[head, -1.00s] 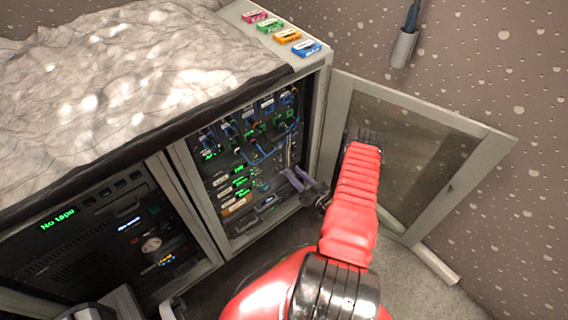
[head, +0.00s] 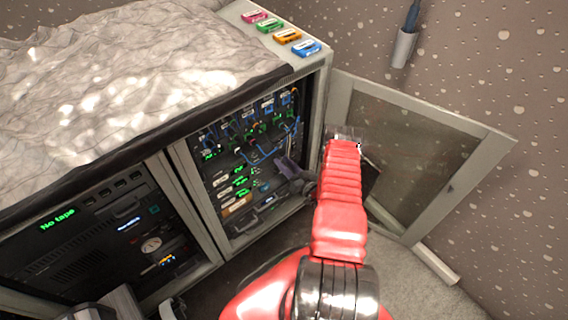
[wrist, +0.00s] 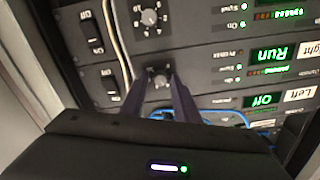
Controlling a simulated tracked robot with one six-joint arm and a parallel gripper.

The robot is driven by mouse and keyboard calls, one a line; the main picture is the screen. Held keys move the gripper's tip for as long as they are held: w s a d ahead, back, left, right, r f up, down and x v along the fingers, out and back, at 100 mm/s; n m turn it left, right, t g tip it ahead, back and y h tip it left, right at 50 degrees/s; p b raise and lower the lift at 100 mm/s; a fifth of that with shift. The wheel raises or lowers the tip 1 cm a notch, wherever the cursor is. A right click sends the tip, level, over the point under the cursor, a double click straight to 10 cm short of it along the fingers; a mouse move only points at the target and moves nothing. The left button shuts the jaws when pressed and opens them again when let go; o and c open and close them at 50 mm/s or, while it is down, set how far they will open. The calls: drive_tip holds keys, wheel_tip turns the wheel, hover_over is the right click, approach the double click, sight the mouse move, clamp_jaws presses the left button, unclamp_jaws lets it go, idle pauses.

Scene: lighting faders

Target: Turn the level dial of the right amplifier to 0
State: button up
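In the wrist view my gripper (wrist: 160,80) points into the rack, its two purple fingers apart on either side of a small dark dial (wrist: 160,76). A grey dial with a numbered white scale (wrist: 149,17) is on the unit above in the picture. White labels reading Right (wrist: 298,93) and Left (wrist: 297,143) stand by the green displays, at the picture's right. In the head view my gripper (head: 285,168) is at the rack front, and the dial is too small to make out.
Black switches (wrist: 95,46) sit left of the dials, beside a pale cable. Blue cables (wrist: 222,116) run close to the right finger. In the head view an open glass door (head: 420,150) stands right of my arm. Several coloured cassettes (head: 288,37) lie on the cabinet top.

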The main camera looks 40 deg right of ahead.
clamp_jaws()
drive_tip(key=shift+n, duration=0.3)
drive_tip(key=n, duration=0.9)
drive_tip(key=shift+a, duration=0.1)
drive_tip(key=n, duration=1.2)
drive_tip(key=shift+s+a+f, duration=0.1)
drive_tip(key=shift+a+f, duration=0.1)
drive_tip(key=shift+f, duration=0.05)
idle(0.4)
